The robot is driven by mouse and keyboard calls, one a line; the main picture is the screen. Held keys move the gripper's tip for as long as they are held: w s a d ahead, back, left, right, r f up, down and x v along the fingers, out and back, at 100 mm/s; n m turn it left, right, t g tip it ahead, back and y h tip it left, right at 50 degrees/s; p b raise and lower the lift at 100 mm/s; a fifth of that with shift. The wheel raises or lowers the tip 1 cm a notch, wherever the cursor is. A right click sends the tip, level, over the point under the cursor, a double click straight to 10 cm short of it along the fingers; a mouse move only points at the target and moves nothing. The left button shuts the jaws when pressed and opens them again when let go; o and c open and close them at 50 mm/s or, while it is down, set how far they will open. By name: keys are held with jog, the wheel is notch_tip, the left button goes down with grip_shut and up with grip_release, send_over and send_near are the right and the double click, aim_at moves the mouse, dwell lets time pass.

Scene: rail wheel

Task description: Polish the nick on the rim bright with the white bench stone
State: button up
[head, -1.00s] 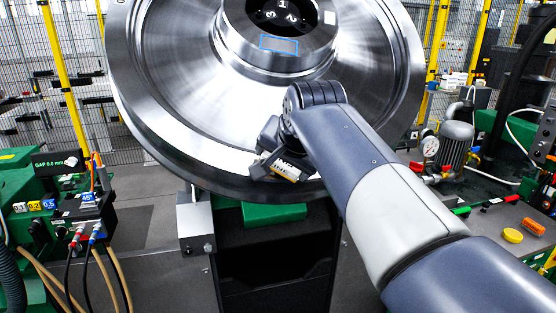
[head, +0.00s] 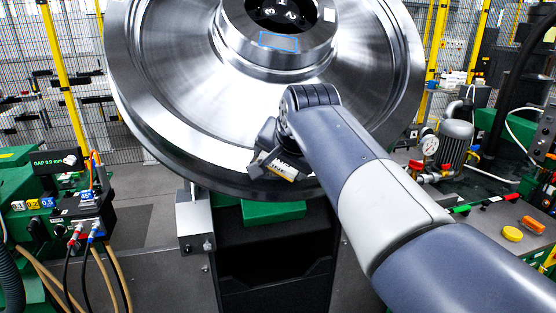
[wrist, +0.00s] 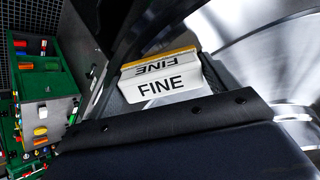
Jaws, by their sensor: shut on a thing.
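The large steel rail wheel (head: 180,85) fills the upper middle of the head view, its lower rim (head: 205,172) facing me. My gripper (head: 268,165) is at the lower rim and is shut on the white bench stone (head: 285,170). In the wrist view the stone (wrist: 165,82) is a white block marked FINE on two faces, with a yellow-orange edge on its far side. I cannot tell whether the stone touches the rim. The nick is not visible; my gripper and arm cover part of the rim.
A green block (head: 273,212) is below the wheel. At left stands a green unit with a gap display (head: 55,163) and hoses. At right a pump with a gauge (head: 430,146) and a bench with a yellow puck (head: 512,233) stand beside my arm.

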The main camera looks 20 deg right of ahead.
jog(key=shift+w+a+r+p, duration=0.1)
jog(key=shift+a+r+p, duration=0.15)
jog(key=shift+a, duration=0.4)
jog(key=shift+w+a+r+p, duration=0.1)
jog(key=shift+a+r+p, duration=0.1)
jog(key=shift+a, duration=0.65)
jog(key=shift+w+a+r+p, duration=0.1)
jog(key=shift+w+a+p, duration=0.1)
jog(key=shift+a, duration=0.5)
jog(key=shift+w+a+p, duration=0.15)
jog(key=shift+a, duration=0.55)
jog(key=shift+s+d+f+b, duration=0.15)
jog(key=shift+d+f+b, duration=0.05)
jog(key=shift+d, duration=0.55)
jog(key=shift+s+d+f+b, duration=0.1)
jog(key=shift+d+f+b, duration=0.1)
jog(key=shift+d, duration=0.5)
